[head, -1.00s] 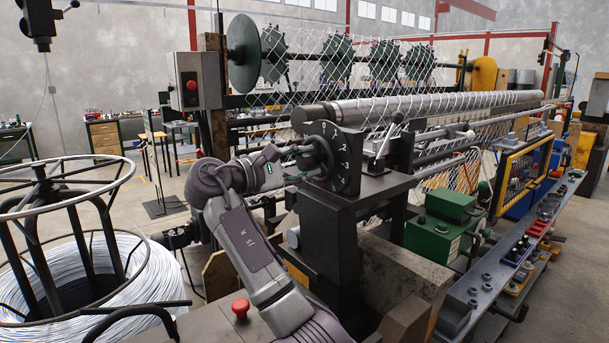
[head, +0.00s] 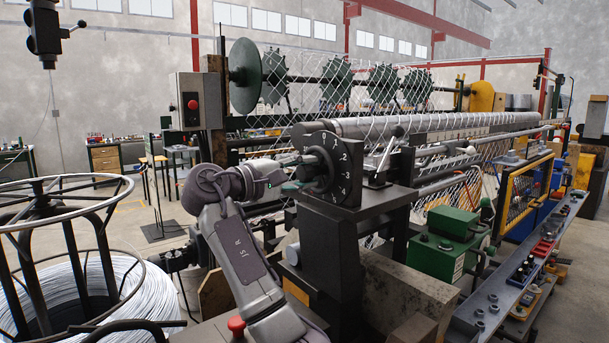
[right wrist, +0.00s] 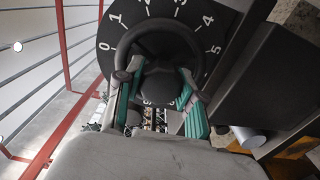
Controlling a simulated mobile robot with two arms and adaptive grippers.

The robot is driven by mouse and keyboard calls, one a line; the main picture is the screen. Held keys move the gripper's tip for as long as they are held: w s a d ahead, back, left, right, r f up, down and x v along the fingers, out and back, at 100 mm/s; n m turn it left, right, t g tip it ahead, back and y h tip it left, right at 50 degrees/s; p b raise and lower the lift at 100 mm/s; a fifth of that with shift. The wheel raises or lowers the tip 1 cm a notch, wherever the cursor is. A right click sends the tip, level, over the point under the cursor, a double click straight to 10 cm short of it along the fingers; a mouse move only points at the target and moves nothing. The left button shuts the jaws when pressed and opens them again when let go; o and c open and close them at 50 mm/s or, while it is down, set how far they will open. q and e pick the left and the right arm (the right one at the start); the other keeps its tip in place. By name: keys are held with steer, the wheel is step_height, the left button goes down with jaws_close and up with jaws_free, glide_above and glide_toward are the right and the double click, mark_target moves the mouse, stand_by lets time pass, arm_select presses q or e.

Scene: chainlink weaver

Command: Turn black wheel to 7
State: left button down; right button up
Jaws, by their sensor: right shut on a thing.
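The black wheel (head: 349,165) is a dark disc with white numerals on the near end of the machine's long roller. In the right wrist view the wheel (right wrist: 194,18) shows 0 to 5 around its upper rim, with 2 and 3 nearest the top. Its lower part, including any 7, is hidden by the hub and my gripper. My right gripper (head: 296,174) reaches the wheel from the left and is shut on its dark central hub. In the wrist view its green-padded fingers (right wrist: 158,100) lie on both sides of the hub. My left gripper is not in view.
A wire spool stand (head: 75,240) stands at the left. A control box with a red button (head: 193,104) is behind my arm. A green box (head: 445,243) and a tool-laden rail (head: 520,270) lie to the right. A dark pedestal (head: 328,245) stands under the wheel.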

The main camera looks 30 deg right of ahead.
steer(key=o, duration=1.2)
steer(key=shift+c, duration=0.2)
steer(key=a, duration=1.2)
steer(key=shift+s, duration=0.45)
